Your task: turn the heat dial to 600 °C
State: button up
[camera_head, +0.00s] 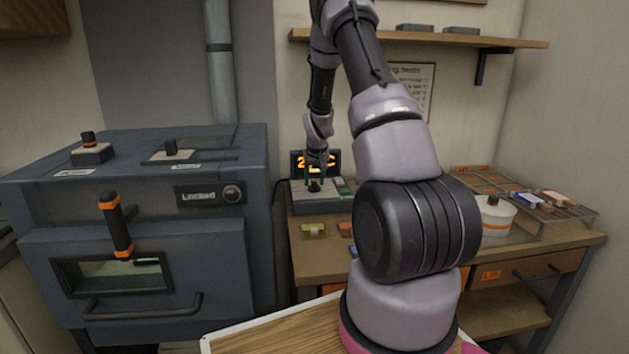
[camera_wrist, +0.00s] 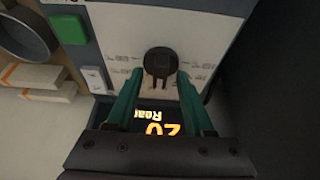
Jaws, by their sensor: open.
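The heat dial (camera_wrist: 160,62) is a dark round knob on a pale control panel (camera_wrist: 115,25) with small printed marks around it. In the wrist view my gripper (camera_wrist: 160,78) has its two green fingers apart, one on each side of the dial's near edge; I cannot tell whether they touch it. In the head view my gripper (camera_head: 316,172) reaches down over the control box (camera_head: 302,202). The orange display (camera_wrist: 158,123) is partly hidden by my gripper; "20" and "Rea" show upside down. The display also shows behind my gripper in the head view (camera_head: 298,163).
A green button (camera_wrist: 67,28) and a white switch (camera_wrist: 94,78) sit beside the dial's panel. The grey kiln (camera_head: 150,230) stands left of the workbench and reads "Locked". A white pot (camera_head: 496,215) and a wire rack (camera_head: 545,207) stand on the bench at right.

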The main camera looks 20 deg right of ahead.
jog(key=v, duration=1)
jog(key=shift+s+r, duration=0.2)
jog(key=shift+r, duration=0.15)
jog(key=shift+a, duration=0.1)
jog(key=s+a+r+t+y, duration=0.1)
jog(key=s+a+r, duration=0.4)
jog(key=s+r, duration=0.3)
jog(key=s+a+r+t+y, duration=0.1)
jog(key=s+a+r, duration=0.35)
jog(key=r, duration=0.55)
jog(key=s+a+r, duration=0.2)
jog(key=s+a, duration=0.1)
jog(key=s, duration=0.7)
jog(key=s+a+r+m+y, duration=0.1)
jog(key=s+a+r, duration=0.2)
jog(key=s, duration=0.7)
jog(key=shift+a+t, duration=0.4)
jog(key=shift+a, duration=0.3)
